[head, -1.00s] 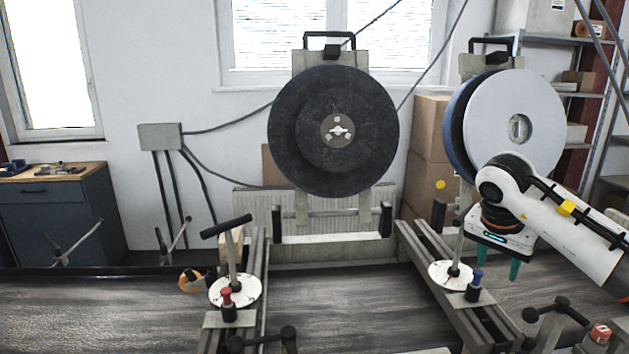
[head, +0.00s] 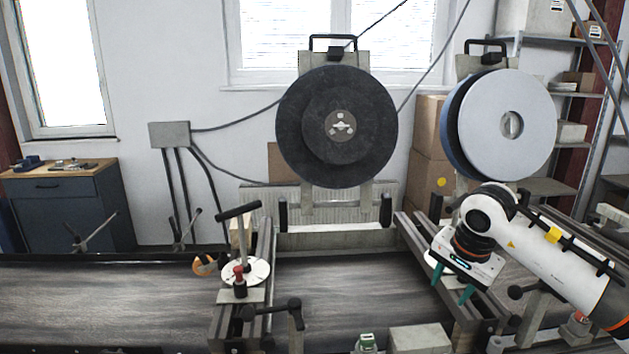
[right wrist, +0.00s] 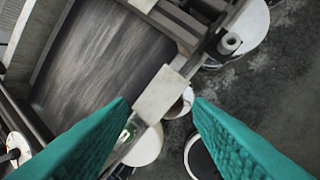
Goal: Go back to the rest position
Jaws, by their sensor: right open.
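My right gripper (head: 451,290) is in the lower right of the head view, with its two teal fingers pointing down and spread apart. It hangs in front of the right-hand rail and hides most of the white dial there. In the right wrist view its fingers (right wrist: 161,103) are wide apart with nothing held between them. A pale block shows beyond the gap, below the fingers. My left gripper is not in view.
The dark conveyor belt (head: 345,295) runs across the front. A left rail carries a white dial (head: 257,272) and a T-handle. A black reel (head: 310,150) and a grey reel (head: 525,125) stand behind. A pale block (head: 420,340) sits at the front edge.

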